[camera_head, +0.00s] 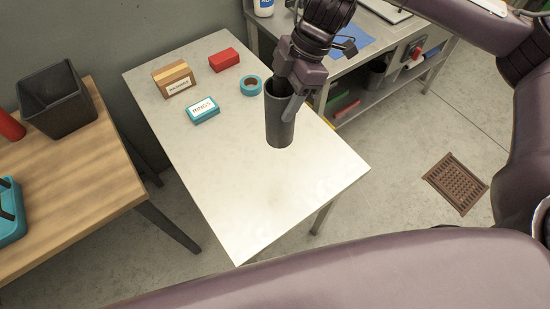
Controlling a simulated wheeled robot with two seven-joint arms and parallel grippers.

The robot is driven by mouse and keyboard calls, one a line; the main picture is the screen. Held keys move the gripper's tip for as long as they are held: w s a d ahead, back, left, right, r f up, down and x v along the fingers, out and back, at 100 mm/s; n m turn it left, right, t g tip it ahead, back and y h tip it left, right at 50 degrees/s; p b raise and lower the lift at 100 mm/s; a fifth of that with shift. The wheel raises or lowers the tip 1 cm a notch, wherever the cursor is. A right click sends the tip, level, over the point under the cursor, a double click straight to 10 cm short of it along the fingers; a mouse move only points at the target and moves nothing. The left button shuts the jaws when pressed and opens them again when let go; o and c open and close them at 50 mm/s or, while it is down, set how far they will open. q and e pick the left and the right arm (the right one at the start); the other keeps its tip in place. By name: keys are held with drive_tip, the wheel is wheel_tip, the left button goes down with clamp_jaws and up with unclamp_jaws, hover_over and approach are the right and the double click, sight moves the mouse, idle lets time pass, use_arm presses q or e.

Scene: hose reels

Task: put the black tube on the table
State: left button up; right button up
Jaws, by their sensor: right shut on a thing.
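The black tube (280,122) is a dark, open-topped cylinder, held upright over the right part of the white table (240,190). My right gripper (289,100) is shut on its upper wall, one finger showing on the outside. I cannot tell for certain whether the tube's base touches the tabletop or hangs above it. My left gripper is not in view.
On the table's far half are a cardboard box (174,80), a red block (223,60), a teal box (203,110) and a teal tape roll (251,86). The near half is clear. A wooden table (80,180) with a black bin (58,100) stands left.

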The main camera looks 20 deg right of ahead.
sight(283, 125)
drive_tip(key=f, duration=0.5)
drive_tip(key=s+f+b, duration=0.1)
drive_tip(key=f, duration=0.2)
drive_tip(key=shift+f, duration=0.1)
drive_tip(key=f, duration=0.4)
drive_tip(key=f+p, duration=0.1)
drive_tip(key=f, duration=0.1)
drive_tip(key=shift+w+f, duration=0.35)
drive_tip(key=shift+w, duration=0.05)
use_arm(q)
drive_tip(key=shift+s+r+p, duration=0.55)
use_arm(e)
wheel_tip(283, 125, down, 5)
drive_tip(key=shift+r, duration=0.1)
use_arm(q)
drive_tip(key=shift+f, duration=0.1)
use_arm(e)
drive_tip(key=shift+s, duration=0.1)
drive_tip(key=o, duration=1.4)
drive_tip(key=shift+c, duration=0.2)
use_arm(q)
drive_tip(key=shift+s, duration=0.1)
